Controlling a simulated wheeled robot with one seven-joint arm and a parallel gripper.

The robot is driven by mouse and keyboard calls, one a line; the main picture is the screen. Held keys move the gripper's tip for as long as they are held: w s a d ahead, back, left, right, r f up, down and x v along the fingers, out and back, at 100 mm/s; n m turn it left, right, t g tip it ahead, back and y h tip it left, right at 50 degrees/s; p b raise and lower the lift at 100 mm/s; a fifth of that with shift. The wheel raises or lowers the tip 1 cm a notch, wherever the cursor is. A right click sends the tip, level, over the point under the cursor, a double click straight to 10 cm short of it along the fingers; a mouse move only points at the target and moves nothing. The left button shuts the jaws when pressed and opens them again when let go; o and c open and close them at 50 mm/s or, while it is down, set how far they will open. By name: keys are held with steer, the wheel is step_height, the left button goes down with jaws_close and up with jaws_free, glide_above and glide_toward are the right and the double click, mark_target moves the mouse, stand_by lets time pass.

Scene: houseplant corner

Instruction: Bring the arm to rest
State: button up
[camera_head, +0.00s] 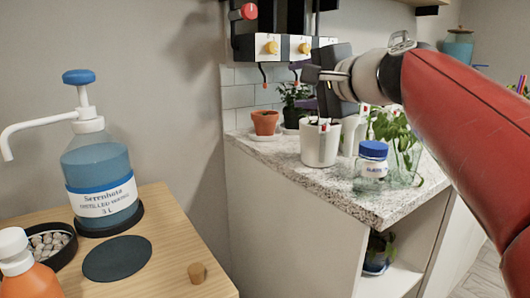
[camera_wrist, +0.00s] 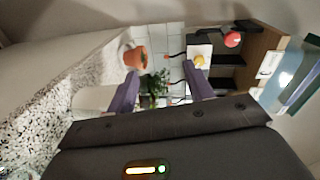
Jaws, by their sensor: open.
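My red arm reaches in from the right in the head view and holds my gripper (camera_head: 308,74) raised in front of the wall, above the granite counter. In the wrist view my gripper (camera_wrist: 160,90) shows two purple fingers spread apart, with nothing between them. A leafy plant and wall tiles show behind the gap. Part of the gripper is hidden by its dark body in the head view.
The granite counter (camera_head: 282,152) bears a terracotta pot (camera_head: 265,122), a white pot (camera_head: 319,147) and a blue-lidded jar (camera_head: 371,160). A pump bottle (camera_head: 100,170) stands on the wooden table (camera_head: 155,217) at left. Wall units with knobs (camera_head: 271,47) hang behind my gripper.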

steer(key=s+d+f+n+g+h, duration=0.2)
steer(key=s+f, duration=0.6)
steer(key=f, duration=0.4)
steer(key=s+d+f+n+g+h, duration=0.3)
steer(key=s+f+n, duration=0.2)
steer(key=s+f, duration=0.3)
steer(key=s+d+f+n+g+h, duration=0.3)
steer(key=s+f, duration=0.5)
steer(key=f, duration=0.9)
steer(key=shift+d+h, duration=0.15)
steer(key=shift+h, duration=0.15)
